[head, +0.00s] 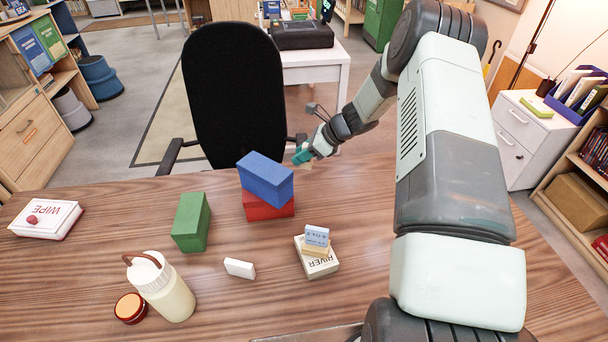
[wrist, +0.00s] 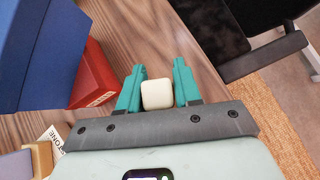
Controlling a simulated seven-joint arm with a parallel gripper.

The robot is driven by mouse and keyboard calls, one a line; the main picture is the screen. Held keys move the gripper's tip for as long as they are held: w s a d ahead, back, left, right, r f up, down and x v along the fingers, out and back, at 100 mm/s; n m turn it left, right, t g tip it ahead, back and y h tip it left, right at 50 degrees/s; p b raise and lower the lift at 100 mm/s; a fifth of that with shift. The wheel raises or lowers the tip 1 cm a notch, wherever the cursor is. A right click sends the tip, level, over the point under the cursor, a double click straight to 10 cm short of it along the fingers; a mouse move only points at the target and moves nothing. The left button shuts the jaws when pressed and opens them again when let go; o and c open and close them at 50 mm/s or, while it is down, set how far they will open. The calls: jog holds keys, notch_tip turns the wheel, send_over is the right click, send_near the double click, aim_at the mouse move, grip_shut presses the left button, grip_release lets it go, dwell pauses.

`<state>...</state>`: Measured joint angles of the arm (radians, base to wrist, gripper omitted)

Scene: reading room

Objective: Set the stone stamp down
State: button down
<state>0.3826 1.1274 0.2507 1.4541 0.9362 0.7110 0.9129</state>
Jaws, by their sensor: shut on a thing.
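My gripper (head: 302,156) is near the table's far edge, just right of the stacked blocks in the head view. Its teal fingers are shut on a small cream block with rounded edges, the stone stamp (wrist: 157,94), which shows between the fingertips in the wrist view. In the head view the stamp is mostly hidden by the fingers. The wooden table (wrist: 135,50) shows beyond the fingertips in the wrist view. I cannot tell whether the stamp touches it.
A blue block (head: 266,180) lies on a red block (head: 268,206), close left of my gripper. A green block (head: 191,222), white block (head: 239,268), bottle (head: 170,295), wipe box (head: 45,219) and lettered box (head: 318,266) with small blocks are on the table. A black chair (head: 233,95) stands behind.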

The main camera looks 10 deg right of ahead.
jog(key=shift+f, duration=3.3)
jog(key=c, duration=0.8)
grip_release()
jog(key=shift+f, duration=0.1)
jog(key=v, duration=1.2)
